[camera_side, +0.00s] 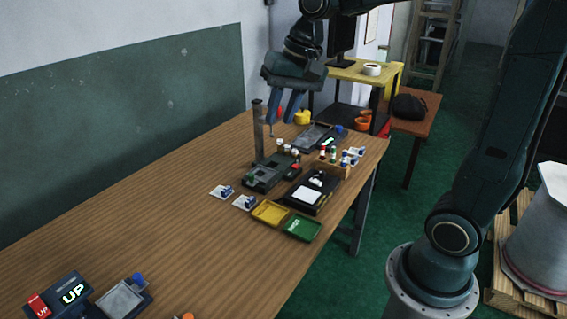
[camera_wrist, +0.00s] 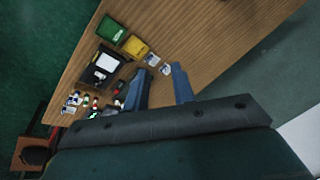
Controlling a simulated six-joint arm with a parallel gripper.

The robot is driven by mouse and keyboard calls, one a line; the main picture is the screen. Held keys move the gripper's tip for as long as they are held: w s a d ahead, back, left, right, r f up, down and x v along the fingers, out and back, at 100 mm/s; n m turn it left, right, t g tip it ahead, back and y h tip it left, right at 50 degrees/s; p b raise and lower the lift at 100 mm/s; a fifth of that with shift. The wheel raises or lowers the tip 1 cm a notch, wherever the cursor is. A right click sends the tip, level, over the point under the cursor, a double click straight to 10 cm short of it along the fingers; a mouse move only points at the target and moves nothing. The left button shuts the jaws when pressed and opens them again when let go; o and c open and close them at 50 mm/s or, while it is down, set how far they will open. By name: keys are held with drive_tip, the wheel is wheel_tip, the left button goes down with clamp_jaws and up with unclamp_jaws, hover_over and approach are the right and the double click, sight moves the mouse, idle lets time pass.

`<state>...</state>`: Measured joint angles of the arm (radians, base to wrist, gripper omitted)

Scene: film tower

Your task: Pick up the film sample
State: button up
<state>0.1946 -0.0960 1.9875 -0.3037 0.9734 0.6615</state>
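Two small white pieces with blue clips, which may be film samples, lie on the wooden table: one piece (camera_side: 222,191) is left of the other piece (camera_side: 244,202). They also show in the wrist view, one piece (camera_wrist: 152,59) close to a fingertip and the other piece (camera_wrist: 166,69) between the fingertip lines. I cannot tell for sure which thing is the film sample. A grey post, the tower (camera_side: 258,132), stands upright on a dark base. My gripper (camera_side: 280,122) is open, pointing down above the table near the tower. Its two fingers (camera_wrist: 160,78) are apart with nothing between them.
Yellow tray (camera_side: 270,212) and green tray (camera_side: 302,228) sit near the table's front edge, beside a black device (camera_side: 322,186) with a white square. A rack of small bottles (camera_side: 330,165) stands to the right. The table's left middle is clear.

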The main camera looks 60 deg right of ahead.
drive_tip(key=w+d+f+m+g+y, duration=0.1)
drive_tip(key=w+d+f+m, duration=0.35)
drive_tip(key=w+f, duration=0.3)
drive_tip(key=w+d+f+m+g+y, duration=0.1)
drive_tip(key=w+d+f+m, duration=0.3)
drive_tip(key=w+d+f, duration=0.3)
drive_tip(key=w+d+f+m+g+y, duration=0.1)
drive_tip(key=w+d+f+m, duration=0.1)
drive_tip(key=f, duration=0.7)
drive_tip(key=shift+w+d+f+m, duration=0.3)
drive_tip(key=shift+w+d, duration=0.4)
drive_tip(key=shift+d, duration=0.4)
hover_over(256, 201)
drive_tip(key=f, duration=0.5)
drive_tip(key=d+f, duration=0.1)
drive_tip(key=f, duration=0.1)
drive_tip(key=shift+w+f, duration=0.25)
drive_tip(key=shift+a+f, duration=0.1)
drive_tip(key=shift+f, duration=0.05)
drive_tip(key=shift+f, duration=0.1)
